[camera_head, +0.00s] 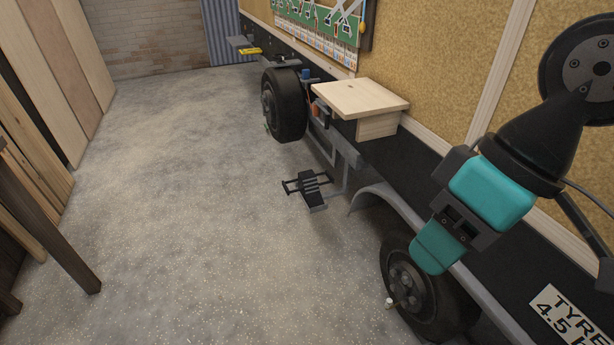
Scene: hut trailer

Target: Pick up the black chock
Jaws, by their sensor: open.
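I cannot pick out the black chock with certainty. A black slatted, step-like piece (310,190) with a grey front edge sits low beside the trailer, between the two wheels; I cannot tell if it is part of the trailer. My gripper (462,224), with teal and black parts, is at the right, in front of the trailer side and above the near wheel in the picture. It is open, and no object shows in it. It is well apart from the step-like piece.
The trailer has a far wheel (285,105), a near wheel (412,287) and a wooden fold-out shelf (360,97). A yellow item (250,51) lies on a far ledge. Wooden boards (60,75) lean at left. The concrete floor (190,210) between is clear.

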